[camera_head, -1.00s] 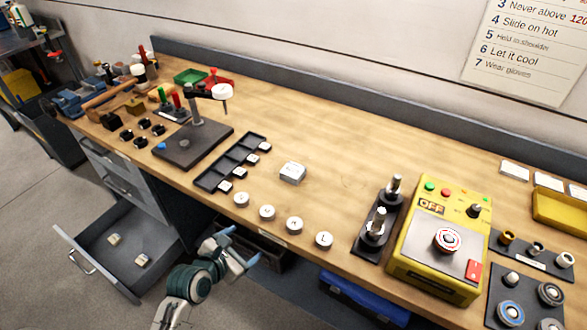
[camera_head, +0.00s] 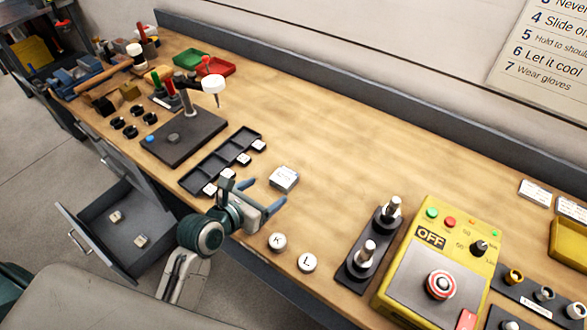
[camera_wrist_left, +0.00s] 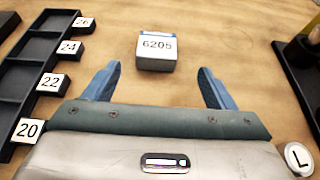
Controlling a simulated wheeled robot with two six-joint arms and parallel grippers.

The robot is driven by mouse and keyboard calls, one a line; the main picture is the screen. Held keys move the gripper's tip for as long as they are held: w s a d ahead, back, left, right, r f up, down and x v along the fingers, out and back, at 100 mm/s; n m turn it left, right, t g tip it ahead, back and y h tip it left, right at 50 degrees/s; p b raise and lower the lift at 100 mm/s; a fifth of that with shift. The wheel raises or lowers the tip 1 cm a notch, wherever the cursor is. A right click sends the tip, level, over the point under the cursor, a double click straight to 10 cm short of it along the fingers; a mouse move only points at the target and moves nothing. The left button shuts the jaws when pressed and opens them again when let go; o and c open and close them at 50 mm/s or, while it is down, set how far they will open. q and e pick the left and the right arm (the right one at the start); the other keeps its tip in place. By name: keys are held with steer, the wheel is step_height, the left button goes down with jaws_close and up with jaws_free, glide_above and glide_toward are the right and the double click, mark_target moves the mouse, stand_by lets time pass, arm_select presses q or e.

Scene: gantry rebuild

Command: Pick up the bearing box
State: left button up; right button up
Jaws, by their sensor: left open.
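The bearing box (camera_head: 284,178) is a small white box on the wooden bench, to the right of a black slotted tray. In the left wrist view the box (camera_wrist_left: 156,52) shows the label 6205 and a blue band at its far edge. My left gripper (camera_head: 265,194) is open over the bench, close to the box on its near side. In the left wrist view its two blue fingers (camera_wrist_left: 158,84) point toward the box, which stands beyond and between the tips, apart from them. My right gripper is not in view.
A black tray (camera_head: 203,168) with numbered white blocks lies left of the box. White round buttons K (camera_head: 278,242) and L (camera_head: 307,262) stand near the front edge. A black post stand (camera_head: 350,273) and yellow heater (camera_head: 457,237) are right. Bench behind the box is clear.

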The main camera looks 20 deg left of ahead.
mark_target(282, 178)
arm_select(q)
steer(key=x, duration=0.4)
steer(key=shift+r+p, duration=0.1)
steer(key=shift+p, duration=0.25)
steer(key=x, duration=0.2)
steer(key=p+x, duration=0.1)
steer(key=x, duration=0.2)
steer(key=shift+w+a, duration=0.1)
steer(key=shift+a, duration=0.1)
steer(key=shift+w+d, duration=0.15)
steer(key=shift+w, duration=0.15)
steer(key=c, duration=1.1)
